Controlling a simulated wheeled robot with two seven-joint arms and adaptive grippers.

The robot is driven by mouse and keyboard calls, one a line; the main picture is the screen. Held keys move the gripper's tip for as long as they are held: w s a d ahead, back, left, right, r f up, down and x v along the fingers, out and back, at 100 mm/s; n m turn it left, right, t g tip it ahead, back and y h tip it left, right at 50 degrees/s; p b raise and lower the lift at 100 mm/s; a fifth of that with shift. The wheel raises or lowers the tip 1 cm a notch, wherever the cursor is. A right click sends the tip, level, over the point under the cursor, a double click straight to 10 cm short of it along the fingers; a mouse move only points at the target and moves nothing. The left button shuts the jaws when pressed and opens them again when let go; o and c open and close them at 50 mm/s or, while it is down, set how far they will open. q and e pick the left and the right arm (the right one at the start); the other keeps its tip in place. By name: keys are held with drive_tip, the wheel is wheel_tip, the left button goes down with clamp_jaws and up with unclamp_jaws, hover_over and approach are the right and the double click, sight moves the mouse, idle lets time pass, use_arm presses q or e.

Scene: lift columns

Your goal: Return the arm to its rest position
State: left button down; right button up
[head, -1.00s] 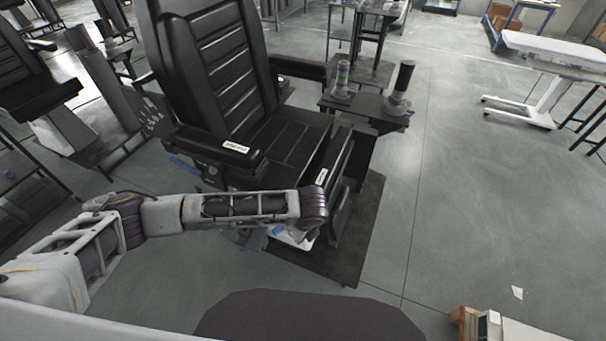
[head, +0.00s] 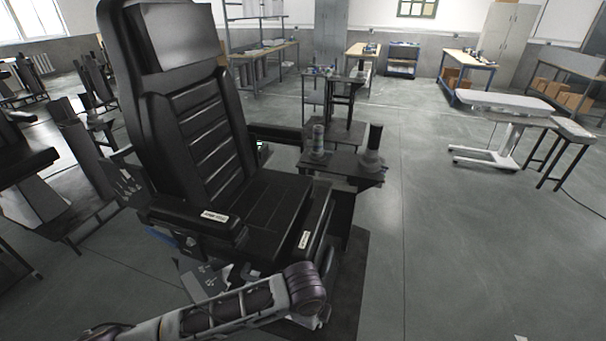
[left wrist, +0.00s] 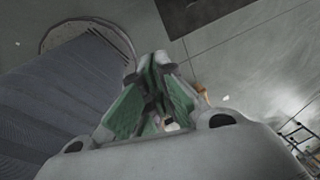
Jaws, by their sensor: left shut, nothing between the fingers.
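My left arm (head: 225,308) reaches in along the bottom of the head view, in front of the black seat (head: 270,215). Its dark joint (head: 305,288) is by the seat's front lower edge. My left gripper is mostly hidden behind that joint in the head view. In the left wrist view my left gripper (left wrist: 157,72) shows green inner pads; its fingers come together at the tips, and nothing is held. My right gripper is in neither view.
The seat has labelled armrests (head: 205,218) and a side console with two upright control sticks (head: 372,150). A white wheeled table (head: 505,103) stands at the right. Workbenches and shelves line the back. The grey floor (head: 450,240) right of the seat is clear.

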use_arm(q)
wheel_tip(320, 180, up, 4)
drive_tip(key=n+t+h, duration=0.1)
drive_tip(key=n+h, duration=0.2)
drive_tip(key=n, duration=0.5)
drive_tip(key=s+a+f+n+y, duration=0.25)
drive_tip(key=a+n, duration=0.45)
drive_tip(key=a, duration=0.6)
drive_tip(key=s+a+f+n+y, duration=0.2)
drive_tip(key=s+a+n, duration=0.3)
drive_tip(key=a, duration=0.7)
wheel_tip(320, 180, down, 33)
drive_tip(key=s, duration=0.2)
drive_tip(key=s+a+f+g, duration=0.1)
drive_tip(key=s+a+f, duration=0.1)
drive_tip(key=s+f, duration=0.8)
drive_tip(key=s+a+f+b, duration=0.1)
drive_tip(key=s+a+f, duration=0.1)
drive_tip(key=s+f, duration=0.8)
drive_tip(key=shift+s+f+n+g+b, duration=0.3)
drive_tip(key=shift+s+f+g, duration=0.1)
drive_tip(key=shift+s, duration=0.6)
